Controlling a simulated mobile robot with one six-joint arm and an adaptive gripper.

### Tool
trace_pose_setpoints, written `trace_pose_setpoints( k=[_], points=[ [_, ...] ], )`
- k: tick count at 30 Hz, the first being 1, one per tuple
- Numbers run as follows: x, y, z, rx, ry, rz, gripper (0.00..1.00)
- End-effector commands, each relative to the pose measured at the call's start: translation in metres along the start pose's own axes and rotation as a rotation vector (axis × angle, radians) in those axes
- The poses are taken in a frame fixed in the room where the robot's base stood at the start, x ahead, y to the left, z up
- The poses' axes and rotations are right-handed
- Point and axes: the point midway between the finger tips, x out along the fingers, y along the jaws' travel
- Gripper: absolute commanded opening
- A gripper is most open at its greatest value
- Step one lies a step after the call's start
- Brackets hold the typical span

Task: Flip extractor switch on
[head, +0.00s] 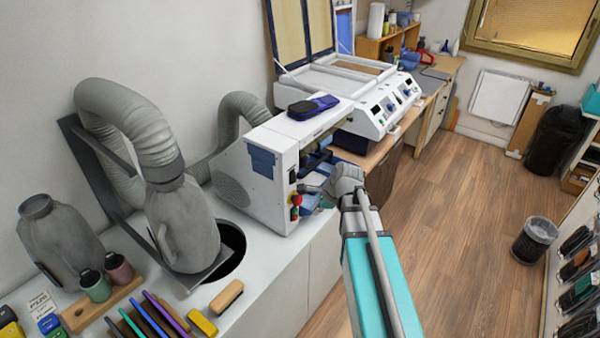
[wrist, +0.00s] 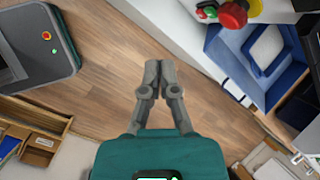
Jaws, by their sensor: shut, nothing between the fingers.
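A white boxy machine (head: 262,185) with a round vent grille stands on the white counter. Its front corner has a red knob on a yellow base (head: 296,200), with a green button just below and black switch-like parts (head: 292,176) above. The red knob also shows at the top of the wrist view (wrist: 234,13), beside a small green button (wrist: 210,11). I cannot tell which control is the extractor switch or its position. My gripper (head: 308,188) is close to this panel; contact is unclear. In the wrist view its fingertips (wrist: 160,69) are together and empty, over floor.
A grey hose (head: 130,120) runs to a grey hood (head: 185,225) over a dark round opening in the counter. A blue tray (wrist: 255,60) lies in the machine's recess. A dark pouch (head: 313,107) lies on top.

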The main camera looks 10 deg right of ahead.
Motion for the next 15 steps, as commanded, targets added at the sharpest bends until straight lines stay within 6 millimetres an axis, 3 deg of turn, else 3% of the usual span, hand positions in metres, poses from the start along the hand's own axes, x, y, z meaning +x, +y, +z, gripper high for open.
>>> trace_pose_setpoints(
  k=[1,15],
  points=[
    [-0.014,-0.011,0.002,0.064,-0.010,-0.014,0.00],
    [-0.075,-0.072,-0.001,0.624,-0.138,-0.109,0.00]
  ],
)
